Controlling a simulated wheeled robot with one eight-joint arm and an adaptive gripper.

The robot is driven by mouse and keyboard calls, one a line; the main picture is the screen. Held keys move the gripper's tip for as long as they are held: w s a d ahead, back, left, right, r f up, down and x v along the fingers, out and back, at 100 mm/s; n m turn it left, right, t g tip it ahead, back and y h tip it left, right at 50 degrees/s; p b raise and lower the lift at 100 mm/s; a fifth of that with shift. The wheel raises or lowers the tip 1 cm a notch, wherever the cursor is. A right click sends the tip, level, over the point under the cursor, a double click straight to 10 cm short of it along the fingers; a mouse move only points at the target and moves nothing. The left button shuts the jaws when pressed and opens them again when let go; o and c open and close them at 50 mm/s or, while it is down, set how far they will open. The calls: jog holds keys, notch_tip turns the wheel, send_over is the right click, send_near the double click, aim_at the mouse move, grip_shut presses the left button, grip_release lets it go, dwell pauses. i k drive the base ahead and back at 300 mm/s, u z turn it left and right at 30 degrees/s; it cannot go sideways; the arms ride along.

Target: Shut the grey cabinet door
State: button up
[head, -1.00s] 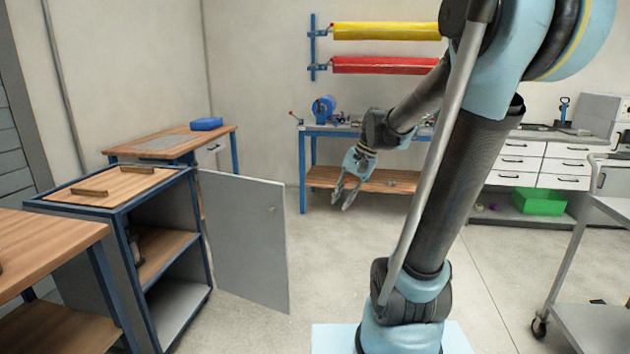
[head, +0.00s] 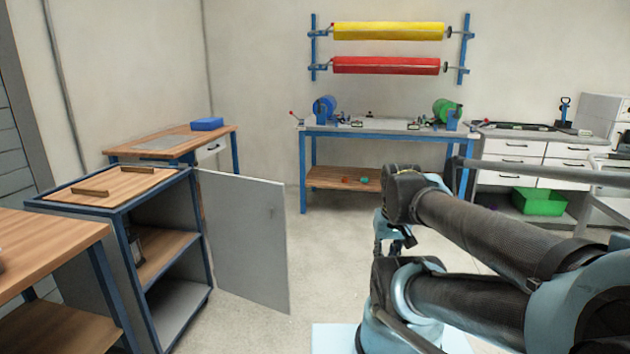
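The grey cabinet door (head: 246,242) stands wide open, swung out to the right of the cabinet and hinged at its back right upright. The blue-framed cabinet (head: 166,345) has a wooden top and an open front showing two shelf levels. My gripper (head: 390,248) hangs low to the right of the door, clear of it, and points down. It is small and partly hidden by my own arm, so its fingers are not clear. I see nothing held in it.
A wooden workbench (head: 40,250) stands at the front left, close to the cabinet. A blue-legged bench (head: 385,130) stands at the back wall with rolls above. White drawers (head: 518,165) stand at the back right. Open floor (head: 335,260) lies between the door and my arm.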

aim_at(249, 249)
jog(key=z, duration=0.55)
jog(key=i, duration=3.6)
jog(key=u, duration=2.75)
